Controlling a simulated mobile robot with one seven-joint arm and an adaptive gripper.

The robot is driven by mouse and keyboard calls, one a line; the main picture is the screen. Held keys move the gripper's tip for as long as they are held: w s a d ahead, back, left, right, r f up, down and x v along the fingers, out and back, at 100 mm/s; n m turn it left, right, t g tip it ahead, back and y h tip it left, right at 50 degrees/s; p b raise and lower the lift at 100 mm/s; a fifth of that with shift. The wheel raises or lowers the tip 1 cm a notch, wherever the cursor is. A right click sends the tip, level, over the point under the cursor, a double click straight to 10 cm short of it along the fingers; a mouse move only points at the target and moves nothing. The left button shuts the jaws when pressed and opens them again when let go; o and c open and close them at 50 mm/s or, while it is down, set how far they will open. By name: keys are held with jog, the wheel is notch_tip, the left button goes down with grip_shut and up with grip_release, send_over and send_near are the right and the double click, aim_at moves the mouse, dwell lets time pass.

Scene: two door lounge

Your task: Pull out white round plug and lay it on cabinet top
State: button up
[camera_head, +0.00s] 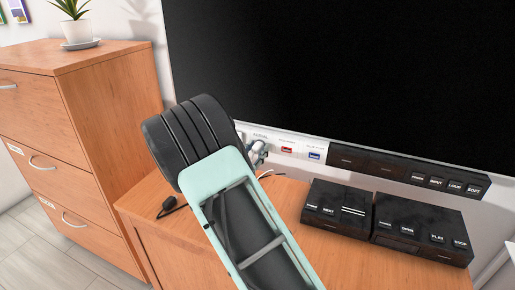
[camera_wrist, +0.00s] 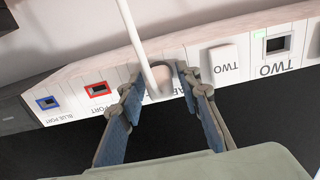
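A white plug with a white cable (camera_wrist: 160,82) sits at the aerial socket of the white wall strip in the wrist view. My gripper (camera_wrist: 163,84) has its two blue-padded fingers apart, one on each side of the plug. Small gaps seem to show beside it; whether a finger touches it I cannot tell. In the head view my gripper (camera_head: 259,152) is at the strip under the screen, and my arm hides most of the plug. The wooden cabinet top (camera_head: 285,205) lies below, partly behind my arm.
The strip has a red port (camera_wrist: 97,88) and a blue port (camera_wrist: 48,103). Black boxes (camera_head: 338,208) stand on the cabinet top at the right. A black cable end (camera_head: 169,204) lies at its left. A taller drawer unit (camera_head: 110,95) stands left; a large screen (camera_head: 340,70) hangs above.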

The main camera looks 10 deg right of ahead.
aim_at(254, 152)
grip_shut()
jog(key=shift+v, duration=3.05)
